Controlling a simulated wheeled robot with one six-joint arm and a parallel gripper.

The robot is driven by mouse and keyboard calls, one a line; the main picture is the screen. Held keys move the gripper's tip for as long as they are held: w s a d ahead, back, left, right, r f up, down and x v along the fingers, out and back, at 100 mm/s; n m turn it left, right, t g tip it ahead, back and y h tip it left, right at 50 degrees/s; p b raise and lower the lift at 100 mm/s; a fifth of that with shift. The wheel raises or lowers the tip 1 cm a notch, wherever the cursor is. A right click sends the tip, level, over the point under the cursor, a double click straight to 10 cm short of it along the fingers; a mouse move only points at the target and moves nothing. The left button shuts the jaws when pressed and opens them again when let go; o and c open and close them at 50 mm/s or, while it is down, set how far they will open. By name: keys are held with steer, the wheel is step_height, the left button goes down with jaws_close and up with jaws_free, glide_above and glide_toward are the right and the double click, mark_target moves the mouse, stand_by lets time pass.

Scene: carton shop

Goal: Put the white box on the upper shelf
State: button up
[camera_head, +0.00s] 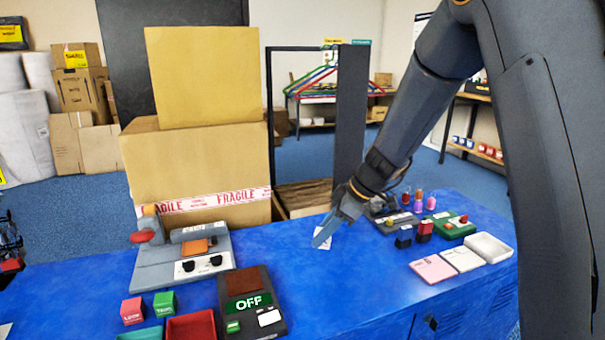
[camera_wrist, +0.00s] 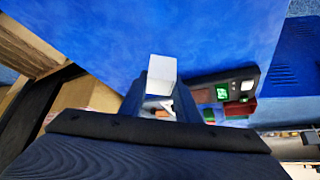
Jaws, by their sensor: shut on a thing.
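My gripper (camera_head: 325,238) reaches down over the blue table, and its fingers are shut on the white box. The white box (camera_head: 323,243) is small and mostly hidden by the fingers in the head view. In the wrist view the white box (camera_wrist: 162,69) sticks out between the fingertips, with the blue tabletop behind it. I cannot tell whether it touches the table. A dark-framed rack with a wooden slatted level (camera_head: 303,192) stands behind the table. I cannot make out for certain which surface is the upper shelf.
A grey machine (camera_head: 170,262) and an OFF-switch box (camera_head: 249,299) stand on the table at left. Pink and white cards (camera_head: 433,268), a white tray (camera_head: 488,247) and small coloured items lie at right. A large carton (camera_head: 195,175) stands behind. The blue tabletop (camera_head: 345,290) is clear in the middle.

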steer(key=s+d+r+m+t+h+p, duration=0.1)
steer(key=s+d+m+t+h+p, duration=0.1)
steer(key=d+m, duration=0.4)
steer(key=s+d+r+m+t+h+p, duration=0.1)
steer(key=s+d+m+t+h+p, duration=0.1)
steer(key=s+d+m, duration=0.2)
steer(key=shift+s+d+m+t, duration=0.35)
steer(key=shift+d+m, duration=0.55)
steer(key=shift+d, duration=0.8)
steer(key=w+d+p, duration=0.3)
steer(key=w+p, duration=0.1)
steer(key=w, duration=0.8)
steer(key=shift+w+a+f+b, duration=0.1)
steer(key=shift+f+b, duration=0.45)
steer(key=shift+f, duration=1.8)
steer(key=shift+w+a+f+b, duration=0.1)
steer(key=shift+f+b, duration=0.45)
steer(key=shift+f, duration=1.8)
steer(key=shift+f+n+b, duration=0.15)
steer(key=shift+n+b, duration=0.15)
steer(key=shift+b, duration=0.05)
steer(key=o, duration=1)
steer(key=shift+o, duration=0.2)
